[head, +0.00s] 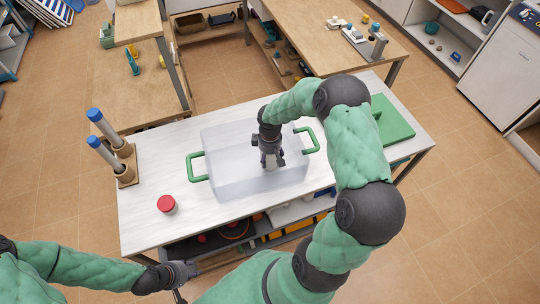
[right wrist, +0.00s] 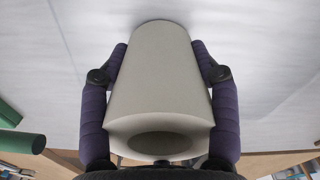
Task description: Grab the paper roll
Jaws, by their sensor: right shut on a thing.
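The paper roll (right wrist: 160,85) is a pale grey-white cylinder with an open core at its near end, seen in the right wrist view. My right gripper (right wrist: 160,50) is shut on it, one purple padded finger on each side. In the head view my right gripper (head: 270,161) points down within the outline of a translucent bin (head: 225,178) with green handles. The roll is mostly hidden there by the gripper. My left gripper (head: 183,278) is at the lower left, off the table's front edge and away from the roll. Its jaws are too small to read.
The bin stands on a white table (head: 145,220). A red-lidded jar (head: 167,204) is at its front left, a wooden holder (head: 126,165) with blue-capped tubes at the left, and a green lid (head: 393,120) at the right. Wooden tables stand behind.

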